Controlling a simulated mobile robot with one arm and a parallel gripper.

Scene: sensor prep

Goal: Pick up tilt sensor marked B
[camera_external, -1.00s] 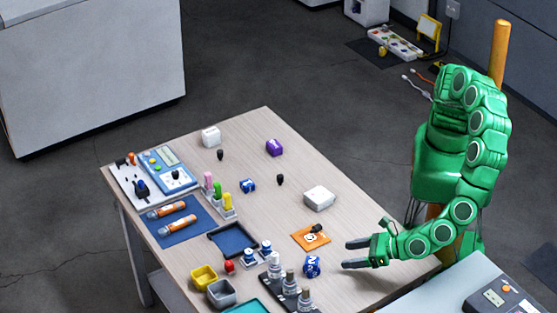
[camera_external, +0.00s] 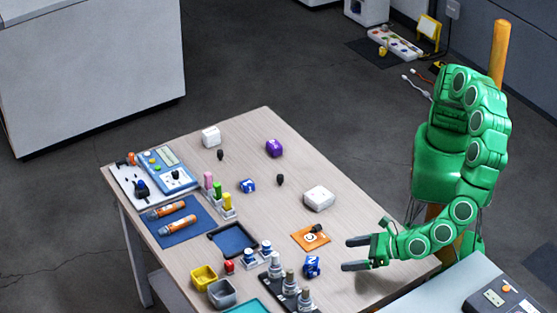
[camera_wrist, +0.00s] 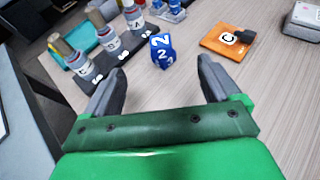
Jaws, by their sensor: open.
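The middle one (camera_wrist: 107,40) appears to be the tilt sensor marked B, between one marked A (camera_wrist: 133,16) and one marked C (camera_wrist: 83,68). In the external view, the middle sensor (camera_external: 289,284) stands in the rack near the table's front edge. My gripper (camera_external: 348,254) is open and empty above the table, to the right of the rack. In the wrist view, my gripper (camera_wrist: 161,66) has its fingers apart, with the sensors beyond and left of them.
A blue numbered block (camera_wrist: 162,50) stands between my fingers' line and the rack; it also shows in the external view (camera_external: 312,266). An orange card (camera_wrist: 225,41) with a dark piece lies to the right. A white box (camera_external: 319,197) stands farther back.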

